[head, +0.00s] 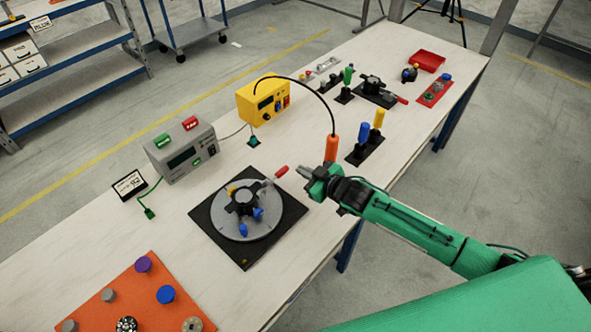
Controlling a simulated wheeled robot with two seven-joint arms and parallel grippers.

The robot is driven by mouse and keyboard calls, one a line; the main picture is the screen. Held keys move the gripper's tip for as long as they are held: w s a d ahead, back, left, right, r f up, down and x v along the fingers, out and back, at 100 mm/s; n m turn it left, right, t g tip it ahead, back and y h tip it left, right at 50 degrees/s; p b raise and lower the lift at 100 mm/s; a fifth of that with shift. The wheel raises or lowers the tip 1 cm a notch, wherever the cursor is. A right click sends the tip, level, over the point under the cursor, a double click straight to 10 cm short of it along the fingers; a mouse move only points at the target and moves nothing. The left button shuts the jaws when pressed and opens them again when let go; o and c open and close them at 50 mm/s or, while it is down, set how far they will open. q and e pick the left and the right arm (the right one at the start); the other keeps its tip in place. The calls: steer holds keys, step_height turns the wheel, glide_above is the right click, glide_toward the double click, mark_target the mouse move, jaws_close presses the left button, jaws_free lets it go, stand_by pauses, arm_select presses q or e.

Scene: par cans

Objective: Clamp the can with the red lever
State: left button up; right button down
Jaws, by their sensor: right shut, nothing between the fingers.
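A grey round plate (276,216) sits on a black square base (207,226) at the front middle of the table. A black can-like part (243,203) stands at its middle, with blue knobs (243,230) and a yellow one around it. A lever with a red grip (281,171) points to the upper right from this fixture. Whether the lever is open or clamped I cannot tell. My right gripper (301,171) is shut and empty just right of the red grip, its tips pointing left; contact is unclear. My left gripper is not in view.
Another black clamp with a red handle (402,99) stands farther back. An orange handle (332,148) and a stand with blue and yellow handles (365,148) are close behind my gripper. A grey meter box (182,152), yellow box (262,100) and orange panel (120,300) flank the fixture.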

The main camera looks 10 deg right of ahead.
steer(key=b+v, duration=0.1)
steer(key=v, duration=0.4)
steer(key=shift+s+d+r, duration=0.15)
steer(key=shift+s+d, duration=0.1)
steer(key=shift+d, duration=0.1)
